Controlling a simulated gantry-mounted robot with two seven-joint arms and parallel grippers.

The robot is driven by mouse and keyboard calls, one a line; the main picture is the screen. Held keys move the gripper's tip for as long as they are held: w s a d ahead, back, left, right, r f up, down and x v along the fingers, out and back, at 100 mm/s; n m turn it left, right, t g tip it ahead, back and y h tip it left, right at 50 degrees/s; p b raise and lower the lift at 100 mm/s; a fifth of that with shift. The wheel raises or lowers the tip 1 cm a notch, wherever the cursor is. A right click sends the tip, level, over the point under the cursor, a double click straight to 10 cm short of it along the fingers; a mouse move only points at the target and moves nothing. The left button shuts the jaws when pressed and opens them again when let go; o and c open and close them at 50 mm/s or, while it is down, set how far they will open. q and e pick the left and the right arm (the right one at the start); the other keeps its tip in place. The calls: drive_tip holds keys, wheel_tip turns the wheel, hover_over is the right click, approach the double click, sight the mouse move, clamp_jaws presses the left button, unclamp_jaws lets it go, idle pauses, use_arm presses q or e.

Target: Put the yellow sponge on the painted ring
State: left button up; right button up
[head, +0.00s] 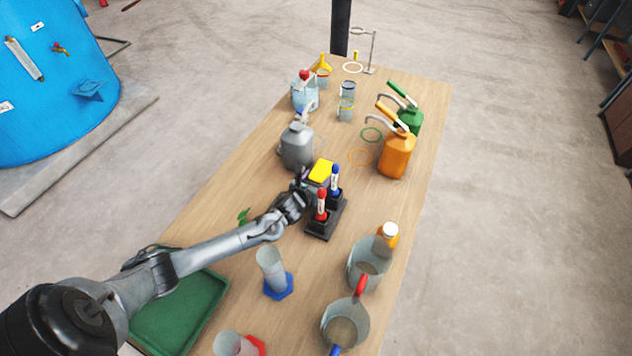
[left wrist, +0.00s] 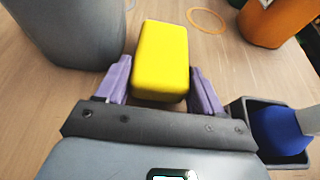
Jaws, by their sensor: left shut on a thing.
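The yellow sponge (head: 321,170) is a small block near the middle of the table. My left gripper (head: 313,179) is shut on it. In the left wrist view the sponge (left wrist: 162,55) sits between the two purple fingers of the gripper (left wrist: 160,80). The orange ring also shows in the left wrist view (left wrist: 207,20), beyond the sponge. I cannot tell whether the sponge touches the table. My right gripper is not in view.
A grey jug (head: 297,147) stands just left of the sponge. Orange (head: 397,155) and green (head: 409,120) cans stand right of the rings. Glassware fills the near end.

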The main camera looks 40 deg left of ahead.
use_arm(q)
drive_tip(key=shift+f, duration=0.3)
drive_tip(key=shift+f, duration=0.1)
drive_tip(key=o, duration=0.7)
drive_tip(key=shift+p+v, duration=0.35)
drive_tip(key=shift+v, duration=1.7)
